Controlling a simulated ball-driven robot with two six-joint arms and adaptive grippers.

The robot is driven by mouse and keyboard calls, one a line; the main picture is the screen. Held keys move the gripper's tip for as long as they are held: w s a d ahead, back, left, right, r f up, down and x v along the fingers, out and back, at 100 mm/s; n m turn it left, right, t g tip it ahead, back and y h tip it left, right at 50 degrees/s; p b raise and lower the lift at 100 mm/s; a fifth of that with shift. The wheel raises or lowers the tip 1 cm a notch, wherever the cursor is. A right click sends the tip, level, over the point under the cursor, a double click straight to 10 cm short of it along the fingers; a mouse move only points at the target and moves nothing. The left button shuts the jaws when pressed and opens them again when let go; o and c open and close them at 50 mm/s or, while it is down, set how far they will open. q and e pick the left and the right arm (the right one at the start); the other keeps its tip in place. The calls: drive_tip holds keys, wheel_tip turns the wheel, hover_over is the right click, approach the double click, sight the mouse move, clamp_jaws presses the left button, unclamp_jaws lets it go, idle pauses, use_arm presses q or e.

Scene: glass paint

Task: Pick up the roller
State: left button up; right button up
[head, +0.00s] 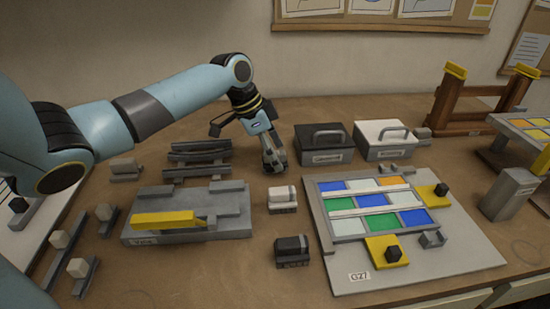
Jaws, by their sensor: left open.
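I cannot surely tell which thing is the roller. Two small blocks stand left of the glass panel: a white-topped one (283,199) and a black-topped one (291,250). My left gripper (274,163) is open and points down, behind the white-topped block and left of the black box. It looks apart from the white-topped block, and its small fingertips do not show clearly what lies between them. My right gripper is not in view.
The panel (482,247) with blue, green, white and orange panes lies at right. A black box (323,155) and a white box (384,152) stand behind it. A grey fixture with a yellow bar (162,219) and dark racks (197,171) lie at left. Bare table shows around the small blocks.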

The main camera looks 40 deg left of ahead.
sight(281, 152)
use_arm(q)
drive_tip(key=shift+w+d+f, duration=0.1)
drive_tip(key=shift+f, duration=0.4)
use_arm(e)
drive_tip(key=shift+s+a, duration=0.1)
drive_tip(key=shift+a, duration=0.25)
use_arm(q)
drive_tip(key=shift+c, duration=0.2)
drive_tip(key=c, duration=1.3)
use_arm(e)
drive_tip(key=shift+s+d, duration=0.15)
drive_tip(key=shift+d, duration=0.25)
use_arm(q)
wheel_tip(281, 152, up, 4)
drive_tip(key=shift+r+b, duration=0.25)
drive_tip(key=shift+b, duration=0.05)
drive_tip(key=w+d+r+b, duration=0.2)
drive_tip(key=w+d+r, duration=0.3)
drive_tip(key=d, duration=0.5)
drive_tip(key=shift+w+d+r, duration=0.15)
drive_tip(key=shift+w+r, duration=0.05)
drive_tip(key=shift+r, duration=0.6)
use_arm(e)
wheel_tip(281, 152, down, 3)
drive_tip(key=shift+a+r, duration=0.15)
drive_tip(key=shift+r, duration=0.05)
